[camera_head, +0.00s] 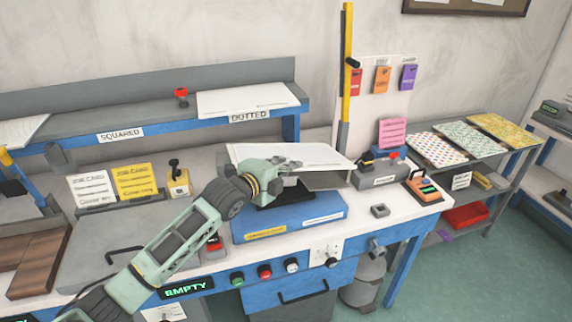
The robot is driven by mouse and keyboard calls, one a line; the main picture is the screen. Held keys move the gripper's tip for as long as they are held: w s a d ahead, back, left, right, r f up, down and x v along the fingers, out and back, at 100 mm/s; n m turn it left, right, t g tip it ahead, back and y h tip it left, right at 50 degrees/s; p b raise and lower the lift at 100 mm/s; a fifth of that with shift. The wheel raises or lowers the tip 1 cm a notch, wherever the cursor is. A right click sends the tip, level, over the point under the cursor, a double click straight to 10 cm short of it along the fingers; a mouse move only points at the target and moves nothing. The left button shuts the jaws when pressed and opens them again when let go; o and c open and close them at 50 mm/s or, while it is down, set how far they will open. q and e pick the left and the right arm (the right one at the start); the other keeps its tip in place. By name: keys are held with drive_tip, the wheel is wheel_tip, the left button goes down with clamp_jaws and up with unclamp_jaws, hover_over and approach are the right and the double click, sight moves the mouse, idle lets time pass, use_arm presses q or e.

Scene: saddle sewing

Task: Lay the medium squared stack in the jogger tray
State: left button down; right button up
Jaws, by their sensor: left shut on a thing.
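A white paper stack (310,155) is held above a blue machine (290,218) at the middle of the bench. My left gripper (290,168) is shut on the stack's near edge; its fingertips are mostly hidden. The machine looks like the jogger. A grey tray part (328,181) shows under the stack's right side, and the stack hides most of it. I cannot tell whether the stack touches the tray. The stack's markings are too faint to read. My right gripper is not in view.
The shelf behind carries a SQUARED label (121,135) with a sheet stack (20,131) at the far left, and a DOTTED label (249,117) under another stack (246,98). Yellow and white job cards (134,181) stand left. A grey device (379,175) stands right of the machine.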

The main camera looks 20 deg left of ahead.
use_arm(q)
wheel_tip(320, 180, down, 7)
drive_tip(key=s+b, duration=0.1)
drive_tip(key=b, duration=0.2)
drive_tip(key=shift+s, duration=0.35)
drive_tip(key=c, duration=2.2)
unclamp_jaws()
drive_tip(key=o, duration=0.4)
drive_tip(key=shift+c, duration=0.2)
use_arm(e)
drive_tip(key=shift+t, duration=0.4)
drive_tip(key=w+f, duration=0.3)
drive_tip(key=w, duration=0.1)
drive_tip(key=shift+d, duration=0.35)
